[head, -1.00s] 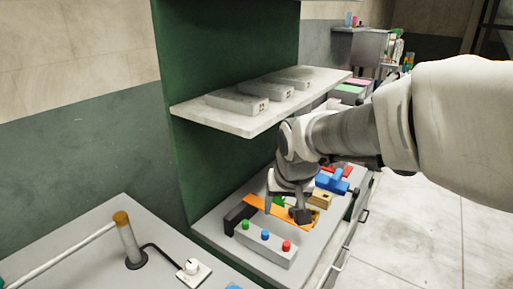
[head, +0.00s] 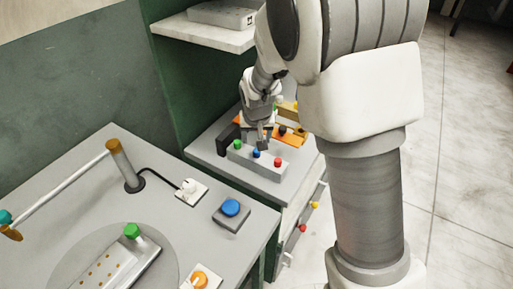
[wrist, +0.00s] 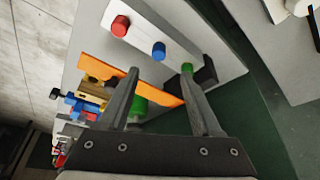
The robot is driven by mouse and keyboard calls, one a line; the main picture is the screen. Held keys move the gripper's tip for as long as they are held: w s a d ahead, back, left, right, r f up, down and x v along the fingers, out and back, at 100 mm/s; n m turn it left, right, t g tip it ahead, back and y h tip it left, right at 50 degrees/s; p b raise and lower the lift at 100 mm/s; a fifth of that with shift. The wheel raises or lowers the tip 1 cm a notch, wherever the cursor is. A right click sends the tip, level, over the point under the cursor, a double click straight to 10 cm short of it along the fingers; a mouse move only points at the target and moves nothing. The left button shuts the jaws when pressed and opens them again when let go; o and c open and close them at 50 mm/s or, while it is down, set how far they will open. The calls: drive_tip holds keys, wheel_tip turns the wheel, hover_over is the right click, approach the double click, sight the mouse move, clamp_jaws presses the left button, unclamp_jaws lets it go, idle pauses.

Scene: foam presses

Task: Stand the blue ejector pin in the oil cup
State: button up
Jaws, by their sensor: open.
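The blue pin (head: 256,153) stands upright in the middle of a long grey block (head: 262,167), between a green pin (head: 237,144) and a red pin (head: 279,162). It also shows in the wrist view (wrist: 158,51), just past and between my fingertips. My gripper (head: 262,141) is open and empty, pointing down close above the block. In the wrist view its two fingers (wrist: 161,73) stand apart with nothing between them. I cannot tell which thing is the oil cup.
A black block (head: 228,140) stands by the grey block's left end. An orange plate (head: 293,139) and a wooden block (head: 288,108) lie behind. A shelf (head: 205,32) overhangs the bench. The near table has a blue button (head: 230,208) and an orange knob (head: 200,279).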

sight(257, 157)
drive_tip(key=shift+x, duration=3.9)
drive_tip(key=shift+s+d, duration=0.1)
drive_tip(key=shift+d, duration=0.05)
clamp_jaws()
